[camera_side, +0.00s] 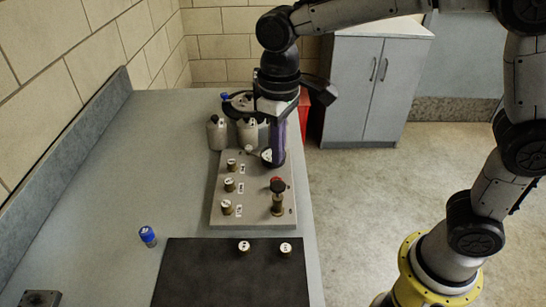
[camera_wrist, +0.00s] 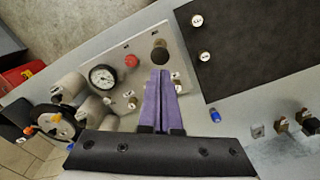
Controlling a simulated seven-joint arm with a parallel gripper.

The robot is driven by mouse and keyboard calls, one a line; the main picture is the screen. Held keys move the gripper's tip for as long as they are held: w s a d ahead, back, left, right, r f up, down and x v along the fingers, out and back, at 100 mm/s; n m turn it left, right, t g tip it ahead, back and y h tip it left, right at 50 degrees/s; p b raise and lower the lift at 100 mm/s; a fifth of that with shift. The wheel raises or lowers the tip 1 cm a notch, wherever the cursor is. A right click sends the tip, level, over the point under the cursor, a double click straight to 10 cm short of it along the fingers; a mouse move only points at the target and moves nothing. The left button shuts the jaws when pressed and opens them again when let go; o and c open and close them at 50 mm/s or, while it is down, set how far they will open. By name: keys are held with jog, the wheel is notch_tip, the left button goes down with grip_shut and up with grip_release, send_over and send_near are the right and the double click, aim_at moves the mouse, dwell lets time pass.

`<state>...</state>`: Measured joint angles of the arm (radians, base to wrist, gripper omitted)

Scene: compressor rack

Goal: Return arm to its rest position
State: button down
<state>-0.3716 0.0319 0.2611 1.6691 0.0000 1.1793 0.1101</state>
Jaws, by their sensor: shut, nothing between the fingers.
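My gripper (camera_wrist: 161,101) shows in the wrist view with its two purple fingers closed together and nothing between them. In the side view my gripper (camera_side: 276,163) points down over the far right part of the compressor panel (camera_side: 252,219). Whether the fingertips touch the panel cannot be told. The panel carries several brass fittings with white caps on its left side, a dark-knobbed valve (camera_side: 278,192) at the right, and a red button (camera_wrist: 131,61). A round gauge (camera_wrist: 103,77) shows clearly in the wrist view and is partly hidden by my gripper in the side view.
Pale bottles (camera_side: 216,133) and a dark wheel-like part stand behind the panel. A black mat (camera_side: 205,275) with two white-capped pieces lies in front. A blue-capped piece (camera_side: 148,236) stands left of the mat. A grey cabinet (camera_side: 372,88) stands beyond. The counter's left side is mostly clear.

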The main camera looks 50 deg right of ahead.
jog(key=s+d+r+m+t, duration=0.1)
jog(key=s+d+r+t, duration=0.1)
jog(key=d+r, duration=0.3)
jog(key=s+d+r+m+t, duration=0.25)
jog(key=s+d, duration=0.45)
jog(key=s, duration=0.4)
jog(key=s+d+f+t, duration=0.1)
jog(key=s+f, duration=0.3)
jog(key=f, duration=0.1)
jog(key=shift+s+d, duration=0.15)
jog(key=shift+s, duration=0.2)
jog(key=shift+n, duration=0.25)
